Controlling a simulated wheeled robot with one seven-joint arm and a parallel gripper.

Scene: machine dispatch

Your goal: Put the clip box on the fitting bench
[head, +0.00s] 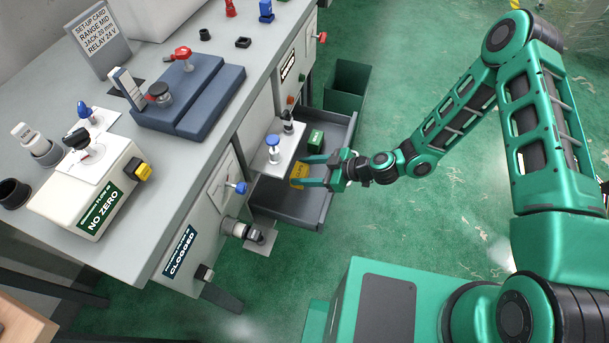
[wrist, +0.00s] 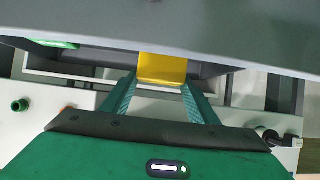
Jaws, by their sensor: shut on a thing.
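My gripper (head: 312,171) reaches into an open grey drawer (head: 312,218) below the bench top. It is shut on a small yellow box (head: 298,171), whose lettering is too small to read; I take it for the clip box. In the wrist view the yellow box (wrist: 162,69) sits between the two fingertips (wrist: 162,85). A small green box (head: 316,139) lies in the same drawer, apart from the gripper. The long grey bench (head: 150,225) fills the left; no label shows whether it is the fitting bench.
A white ledge with a blue knob (head: 273,142) juts beside the drawer. A blue-grey fixture (head: 190,95), a "NO ZERO" unit (head: 95,185) and a set-up card (head: 100,38) stand on the bench. A green bin (head: 347,84) stands beyond the drawer. The right floor is open.

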